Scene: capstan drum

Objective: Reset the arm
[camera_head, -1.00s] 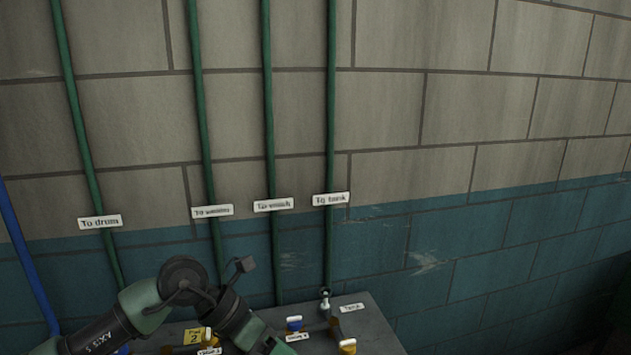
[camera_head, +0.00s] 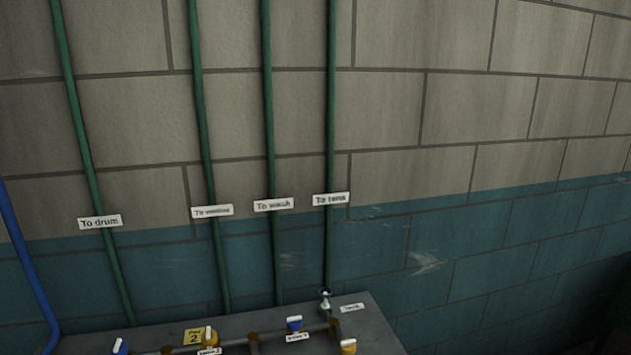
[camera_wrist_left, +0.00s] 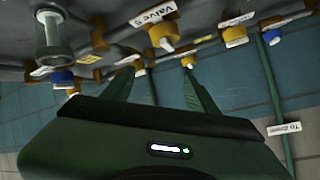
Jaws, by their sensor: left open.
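My left gripper (camera_wrist_left: 158,72) shows in the left wrist view, where the picture is upside down. Its two green fingers are apart, with nothing between them. Beyond the fingertips is the bench pipework with a yellow valve handle (camera_wrist_left: 162,32) beside a label reading Valve 5. I cannot tell the distance from the fingertips to the pipes. In the head view no arm shows. My right gripper is in neither view.
In the head view a grey bench (camera_head: 374,325) carries pipes with a blue valve handle (camera_head: 294,323) and a yellow one (camera_head: 348,346). Green pipes (camera_head: 268,120) with labels run up the block wall behind. The wrist view shows a clear cylinder (camera_wrist_left: 50,38).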

